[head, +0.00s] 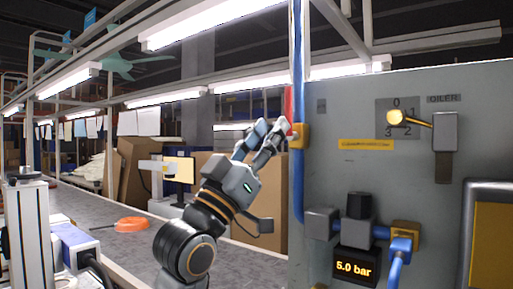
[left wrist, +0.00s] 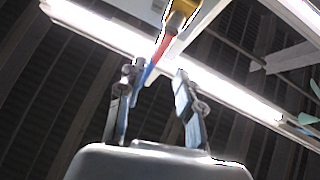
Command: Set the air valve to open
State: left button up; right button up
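The air valve (head: 299,136) is a yellow body on the vertical blue pipe at the left edge of the grey panel. Its red handle (head: 288,103) points up, roughly along the pipe. My left gripper (head: 272,126) is just left of the valve, fingers raised and apart. In the left wrist view, the fingers of my left gripper (left wrist: 158,72) are open. The red handle (left wrist: 166,46) shows beyond and between the fingertips, with the yellow valve body (left wrist: 186,18) above. I cannot tell whether a finger touches the handle. My right gripper is out of view.
The grey panel (head: 345,180) carries a numbered dial with a yellow-knobbed lever (head: 396,117) and a 5.0 bar display (head: 356,267). A conveyor (head: 110,232) with an orange pan (head: 131,224) runs at left. Cardboard boxes (head: 272,200) stand behind my arm.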

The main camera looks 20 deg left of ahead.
pick_arm(q)
jog(key=v, duration=0.4)
jog(key=shift+d, duration=0.1)
dwell(0.4)
